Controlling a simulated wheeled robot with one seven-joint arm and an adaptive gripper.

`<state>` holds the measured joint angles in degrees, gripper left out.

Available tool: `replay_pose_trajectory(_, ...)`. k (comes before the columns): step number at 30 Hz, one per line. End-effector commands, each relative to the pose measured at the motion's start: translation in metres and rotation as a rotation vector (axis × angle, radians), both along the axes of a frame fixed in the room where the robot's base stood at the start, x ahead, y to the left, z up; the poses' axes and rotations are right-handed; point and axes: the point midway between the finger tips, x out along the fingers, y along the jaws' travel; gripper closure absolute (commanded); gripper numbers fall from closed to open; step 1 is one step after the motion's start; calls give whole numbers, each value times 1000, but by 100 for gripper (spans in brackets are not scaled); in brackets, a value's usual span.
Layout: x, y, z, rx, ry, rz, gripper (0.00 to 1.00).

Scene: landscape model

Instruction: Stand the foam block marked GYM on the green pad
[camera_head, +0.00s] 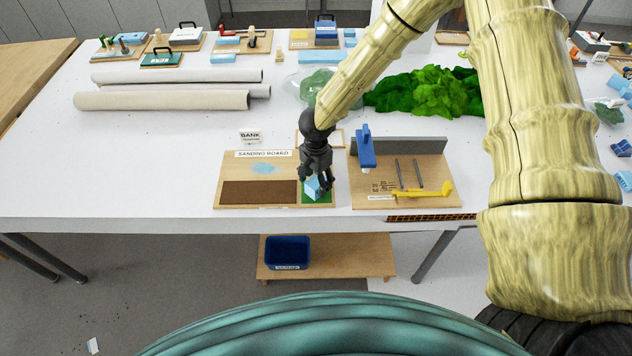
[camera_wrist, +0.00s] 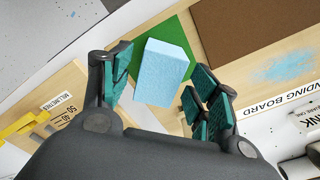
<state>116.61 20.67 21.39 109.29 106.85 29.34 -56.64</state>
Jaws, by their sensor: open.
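A light blue foam block (camera_wrist: 164,73) stands on the green pad (camera_wrist: 186,30) in the wrist view, between my open fingers. No marking shows on the faces in view, so I cannot tell whether it reads GYM. In the head view the block (camera_head: 313,186) is partly hidden by my gripper (camera_head: 316,186), which is above and around it. The green pad (camera_head: 318,197) is at the right end of the sanding board. My gripper also shows in the wrist view (camera_wrist: 158,90), with fingers spread apart and a gap on each side of the block.
The sanding board (camera_head: 290,170) has a brown abrasive strip (camera_head: 259,192) and blue dust. Right of it is a wooden board (camera_head: 368,201) with a blue tool (camera_head: 366,148), rods and a yellow piece (camera_head: 430,193). A BANK sign (camera_head: 250,136) stands behind.

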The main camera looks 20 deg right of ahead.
Motion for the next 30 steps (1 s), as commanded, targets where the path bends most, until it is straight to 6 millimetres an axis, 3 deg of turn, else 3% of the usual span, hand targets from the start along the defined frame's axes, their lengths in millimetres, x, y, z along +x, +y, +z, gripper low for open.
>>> replay_pose_trajectory(18, 1, -1, 100, 3, -3, -3, 39)
replay_pose_trajectory(30, 0, -1, 114, 0, -1, -1, 39)
